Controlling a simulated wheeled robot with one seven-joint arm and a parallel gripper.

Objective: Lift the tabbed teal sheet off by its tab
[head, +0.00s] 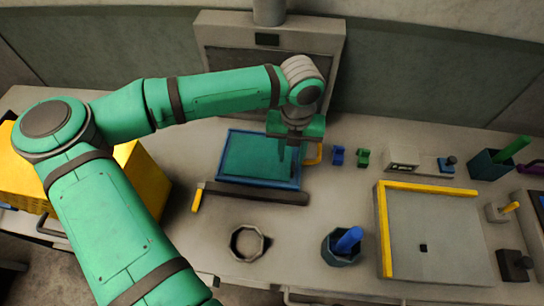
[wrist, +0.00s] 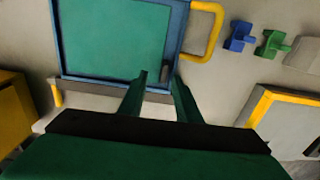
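A teal sheet (head: 250,155) lies flat inside a blue rectangular frame (head: 222,158) at the middle of the worktop. In the wrist view the teal sheet (wrist: 112,38) fills the blue frame (wrist: 58,38). A small dark piece (wrist: 153,70), possibly its tab, shows at the sheet's lower right corner. My gripper (wrist: 160,84) is open, with two green fingers apart and nothing visible between them. The fingertips appear just by that corner; contact cannot be told. In the head view my gripper (head: 292,150) hangs over the frame's right part and hides some of it.
A yellow handle (head: 313,154) juts from the frame's right side. A dark bar (head: 255,193) with a yellow end lies along its front. A grey ring (head: 246,242), a cup (head: 340,251) with a blue item and a yellow-edged tray (head: 383,230) stand nearer. Blue (head: 338,155) and green (head: 363,157) pieces sit right.

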